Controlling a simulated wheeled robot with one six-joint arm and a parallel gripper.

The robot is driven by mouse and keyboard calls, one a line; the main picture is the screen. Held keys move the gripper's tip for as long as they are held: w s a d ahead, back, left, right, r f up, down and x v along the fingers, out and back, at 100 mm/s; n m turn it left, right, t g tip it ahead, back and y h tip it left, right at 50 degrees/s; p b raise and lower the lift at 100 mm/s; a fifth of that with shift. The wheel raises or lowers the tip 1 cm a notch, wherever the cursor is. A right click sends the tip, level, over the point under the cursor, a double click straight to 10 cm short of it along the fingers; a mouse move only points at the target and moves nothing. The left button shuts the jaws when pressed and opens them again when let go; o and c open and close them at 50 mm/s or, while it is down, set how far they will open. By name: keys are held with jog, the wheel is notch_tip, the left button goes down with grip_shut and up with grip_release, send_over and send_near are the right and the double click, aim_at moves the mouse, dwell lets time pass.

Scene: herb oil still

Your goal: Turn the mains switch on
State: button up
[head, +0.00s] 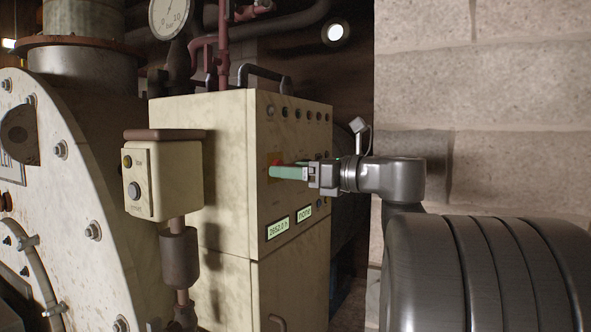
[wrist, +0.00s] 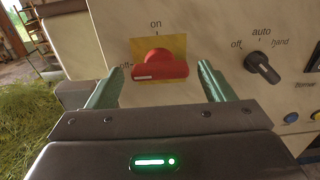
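The mains switch (wrist: 160,66) is a red rotary handle on a yellow plate on the cream cabinet front. In the wrist view its handle lies nearly level, with its white-marked end toward "off" at the left; "on" is printed above it. My gripper (wrist: 157,88) is open, with one green finger on each side of the red handle, apart from it in the picture. In the head view my gripper (head: 288,172) is at the cabinet front, and its green fingers hide most of the switch; a bit of red shows above them.
A black off/auto/hand selector (wrist: 262,67) sits right of the switch, with blue and yellow buttons below it. In the head view the cream cabinet (head: 225,165) has lit displays below the gripper. A small button box (head: 165,180) stands in front. A block wall (head: 485,120) is at right.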

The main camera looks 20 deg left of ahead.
jog(key=c, duration=0.8)
jog(key=shift+m, duration=0.3)
jog(key=shift+r+m+p, duration=0.15)
jog(key=shift+m+p, duration=4.3)
jog(key=shift+m, duration=4.35)
jog(key=o, duration=1)
